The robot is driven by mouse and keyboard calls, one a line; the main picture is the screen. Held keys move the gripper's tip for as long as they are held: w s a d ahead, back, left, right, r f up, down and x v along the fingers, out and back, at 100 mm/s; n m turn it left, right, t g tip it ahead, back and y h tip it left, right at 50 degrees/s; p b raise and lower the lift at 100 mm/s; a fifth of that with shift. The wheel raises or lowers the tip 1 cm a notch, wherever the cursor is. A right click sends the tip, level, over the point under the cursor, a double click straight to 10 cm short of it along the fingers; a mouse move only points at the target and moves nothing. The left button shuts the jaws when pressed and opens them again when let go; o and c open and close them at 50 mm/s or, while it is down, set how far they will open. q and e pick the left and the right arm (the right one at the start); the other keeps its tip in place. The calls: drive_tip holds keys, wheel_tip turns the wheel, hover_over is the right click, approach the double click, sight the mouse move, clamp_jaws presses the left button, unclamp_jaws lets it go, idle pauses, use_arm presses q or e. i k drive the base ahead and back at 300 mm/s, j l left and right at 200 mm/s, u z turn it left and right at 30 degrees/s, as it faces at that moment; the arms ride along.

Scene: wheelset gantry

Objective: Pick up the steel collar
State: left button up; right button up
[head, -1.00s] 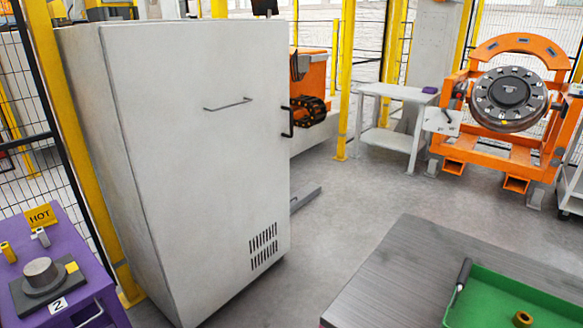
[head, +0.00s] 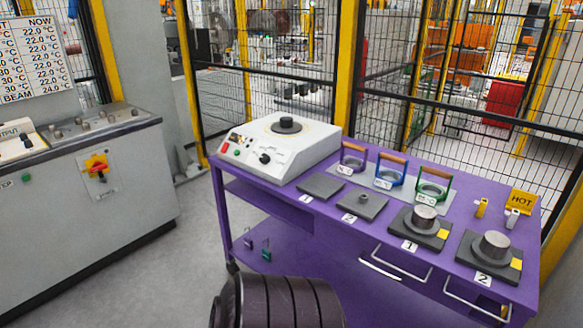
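The purple bench (head: 352,217) stands ahead of me. Two short grey steel cylinders sit on its right part: one (head: 424,217) on a dark plate marked 1 (head: 407,236), the other (head: 494,245) on a dark plate marked 2 (head: 470,268). Either looks like a steel collar; I cannot tell which the task means, or whether they are hollow. A much smaller grey piece (head: 363,198) stands on another dark plate at the bench's middle. Neither of my grippers shows in the head view.
A white heater unit (head: 270,148) with a dark round top stands at the bench's left. Three handled rings, purple (head: 352,159), blue (head: 389,173) and green (head: 434,187), stand at the back. A yellow HOT sign (head: 522,202) is at right.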

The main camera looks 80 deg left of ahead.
sight(363, 198)
drive_tip(key=u, duration=2.05)
drive_tip(key=i+j, duration=0.1)
